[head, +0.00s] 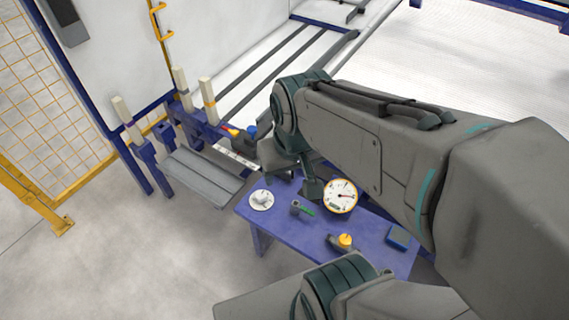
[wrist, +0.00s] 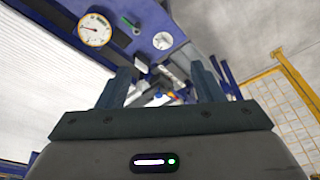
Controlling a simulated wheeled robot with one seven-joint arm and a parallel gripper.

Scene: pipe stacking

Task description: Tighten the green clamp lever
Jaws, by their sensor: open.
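The green clamp lever (head: 309,211) sticks out to the right of a small grey clamp body (head: 296,207) on the blue table (head: 283,233). The lever also shows as a small green bar at the top of the wrist view (wrist: 130,22). My gripper (head: 312,188) is just behind the clamp in the head view, partly hidden by my arm. In the wrist view my gripper (wrist: 161,80) has its two fingers wide apart with nothing held between them. The lever lies beyond the fingertips, up and to the left, apart from them.
A round gauge (head: 341,196) stands right of the clamp and a white round fitting (head: 261,200) left of it. A yellow-topped part (head: 345,240) and a blue box (head: 398,236) are nearer. A grey tray-like ledge (head: 203,176) and upright posts stand left. Bare floor lies at front left.

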